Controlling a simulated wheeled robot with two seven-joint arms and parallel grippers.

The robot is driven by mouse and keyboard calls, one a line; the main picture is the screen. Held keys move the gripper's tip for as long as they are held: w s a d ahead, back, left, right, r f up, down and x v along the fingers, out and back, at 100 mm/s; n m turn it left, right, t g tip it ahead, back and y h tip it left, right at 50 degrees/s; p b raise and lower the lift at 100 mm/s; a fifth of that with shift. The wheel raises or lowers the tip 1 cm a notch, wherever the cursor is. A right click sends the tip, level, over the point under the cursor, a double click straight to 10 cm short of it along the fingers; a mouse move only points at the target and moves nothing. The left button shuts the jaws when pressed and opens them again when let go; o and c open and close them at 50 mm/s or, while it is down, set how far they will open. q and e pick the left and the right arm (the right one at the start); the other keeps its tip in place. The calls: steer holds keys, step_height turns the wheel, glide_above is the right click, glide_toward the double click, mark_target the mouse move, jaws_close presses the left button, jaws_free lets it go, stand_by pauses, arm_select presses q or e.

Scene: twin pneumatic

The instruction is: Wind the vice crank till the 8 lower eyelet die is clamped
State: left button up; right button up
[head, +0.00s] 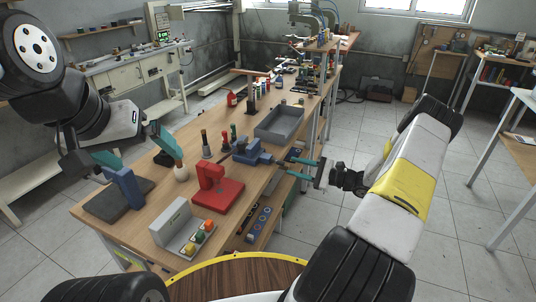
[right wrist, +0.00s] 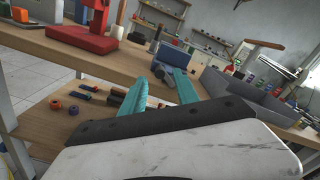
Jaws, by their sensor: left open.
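The blue vice (head: 252,153) stands at the right edge of the workbench; it also shows in the right wrist view (right wrist: 172,54). Its crank is on the side facing my right gripper, but small and partly hidden by the fingers. My right gripper (head: 290,168) is at the crank, its teal fingers on either side of it; the wrist view also shows these fingers (right wrist: 160,82), with a dark part between the tips. Whether they press on it is unclear. I cannot make out the 8 lower eyelet die. My left gripper (head: 136,148) is open above the bench's left side, away from the vice.
A red press (head: 222,192) stands left of the vice, and a grey tray (head: 280,123) is behind it. A block with coloured knobs (head: 195,240) is at the front. A blue stand (head: 125,188) is under my left gripper. A lower shelf (right wrist: 62,120) holds small parts.

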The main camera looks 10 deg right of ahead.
mark_target(280, 163)
steer(key=x, duration=0.6)
steer(key=shift+w+a, duration=0.1)
steer(key=shift+w, duration=0.05)
steer(key=shift+c, duration=0.3)
jaws_close()
